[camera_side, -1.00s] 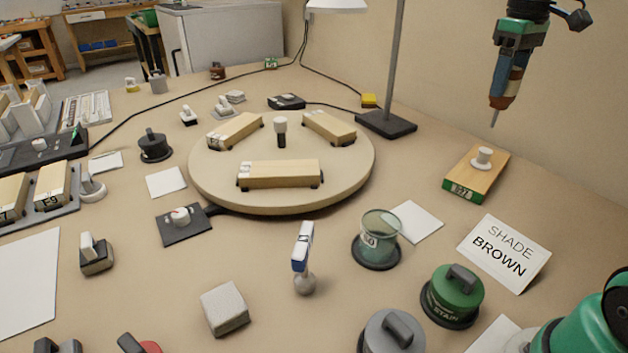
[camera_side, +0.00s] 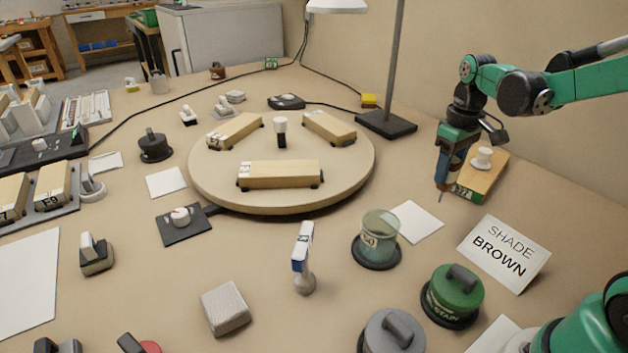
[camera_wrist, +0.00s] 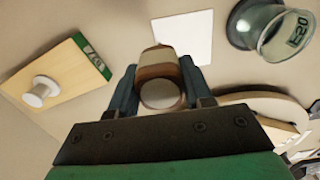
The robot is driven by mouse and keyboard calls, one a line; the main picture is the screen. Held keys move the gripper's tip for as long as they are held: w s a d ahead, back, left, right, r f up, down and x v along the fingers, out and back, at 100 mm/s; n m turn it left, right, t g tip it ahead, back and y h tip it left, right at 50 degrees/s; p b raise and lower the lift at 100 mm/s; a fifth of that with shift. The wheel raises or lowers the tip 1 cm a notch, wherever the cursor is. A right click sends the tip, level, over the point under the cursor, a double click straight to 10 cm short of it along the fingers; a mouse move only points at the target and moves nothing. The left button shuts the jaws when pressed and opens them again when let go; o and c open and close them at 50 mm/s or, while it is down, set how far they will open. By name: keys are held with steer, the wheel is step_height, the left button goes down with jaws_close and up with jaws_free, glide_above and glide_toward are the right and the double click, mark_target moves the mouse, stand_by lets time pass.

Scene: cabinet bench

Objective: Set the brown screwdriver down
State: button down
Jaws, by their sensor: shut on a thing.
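My gripper (camera_side: 447,167) points down at the right of the bench. It is shut on the brown screwdriver (camera_side: 442,183), which hangs upright with its thin shank pointing down. The tip shows just left of the wooden block's green end; I cannot tell whether it touches the bench. In the wrist view the screwdriver (camera_wrist: 160,63) is seen end-on, with a brown handle and a pale band, between the two blue fingers of my gripper (camera_wrist: 160,85).
A wooden block with a white knob (camera_side: 484,178) is close behind the gripper. A white paper square (camera_side: 418,222), a glass jar (camera_side: 380,232) and a SHADE BROWN card (camera_side: 504,252) lie nearby. The round turntable (camera_side: 345,183) stands left. Bare bench lies between paper and block.

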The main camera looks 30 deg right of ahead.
mark_target(444, 188)
steer(key=shift+f, duration=2.1)
steer(key=shift+f, duration=0.1)
steer(key=shift+c, duration=1.8)
jaws_free()
step_height(444, 188, up, 11)
steer(key=shift+r, duration=0.15)
steer(key=shift+a+r, duration=0.15)
steer(key=shift+r, duration=0.25)
steer(key=s+a+f+t, duration=0.1)
steer(key=a+f+t, duration=0.1)
steer(key=a, duration=0.4)
steer(key=s+a+f+t, duration=0.2)
steer(key=a+t, duration=0.3)
steer(key=a, duration=0.2)
steer(key=shift+s, duration=0.2)
